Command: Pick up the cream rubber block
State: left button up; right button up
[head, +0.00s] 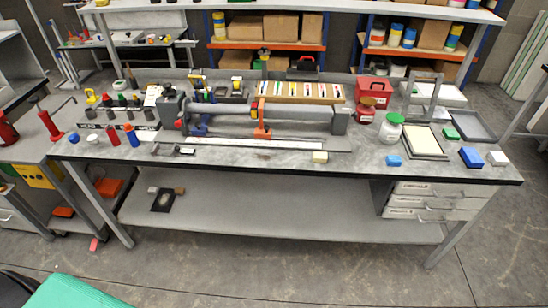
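A small cream block (320,157) sits on the grey workbench top (250,160), near its front edge and right of the middle. It lies just in front of the right part of a long flat metal strip (250,143). Its top and front face show, and nothing covers it. Neither of my grippers shows in the head view.
Behind the block is a long clamp fixture (265,118). To its right are a blue block (394,161), a white-lidded jar (391,128), a framed cream panel (423,139), a larger blue block (471,157) and a white block (498,158). The bench front around the block is clear.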

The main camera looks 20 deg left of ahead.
aim_at(320, 158)
jog(key=i+l+u, duration=0.1)
jog(key=l, duration=0.25)
jog(key=i+l+u, duration=0.1)
jog(key=i+l, duration=0.3)
jog(key=l, duration=0.25)
jog(key=i+l+u, duration=0.15)
jog(key=l, duration=0.2)
